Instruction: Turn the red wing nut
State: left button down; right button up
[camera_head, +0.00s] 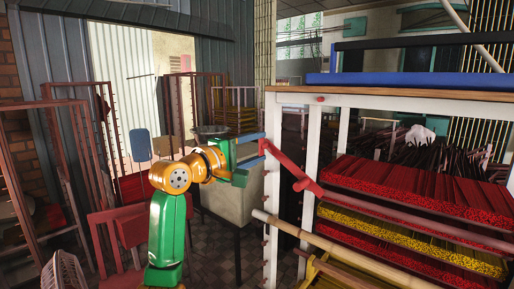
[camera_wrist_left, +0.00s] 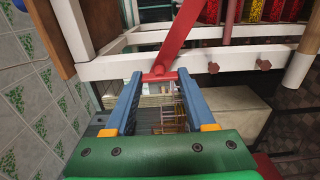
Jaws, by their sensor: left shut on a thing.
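A red wing nut shows as a long red bar with a short round crosspiece in the left wrist view (camera_wrist_left: 159,74). In the head view the red bar (camera_head: 288,168) slants down to the right in front of the white rack post. My left gripper (camera_head: 257,153) reaches in from the left. Its two blue fingers lie on either side of the crosspiece in the wrist view and are shut on it. The exact contact is partly hidden in the head view. My right gripper is not in view.
The white rack (camera_head: 272,215) holds trays of red (camera_head: 420,190) and yellow incense sticks (camera_head: 395,232). Dark red knobs (camera_wrist_left: 213,67) stick out of its white bar. A bamboo pole (camera_head: 330,244) crosses below. Red rack frames and a pale box (camera_head: 228,198) stand to the left.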

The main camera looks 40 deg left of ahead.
pick_arm(q)
jog(key=shift+n, duration=0.6)
jog(key=shift+c, duration=1.2)
grip_release()
jog(key=shift+s+a, duration=0.1)
jog(key=shift+a, duration=0.05)
jog(key=s+b, duration=0.4)
jog(key=s, duration=0.3)
jog(key=shift+a, duration=0.3)
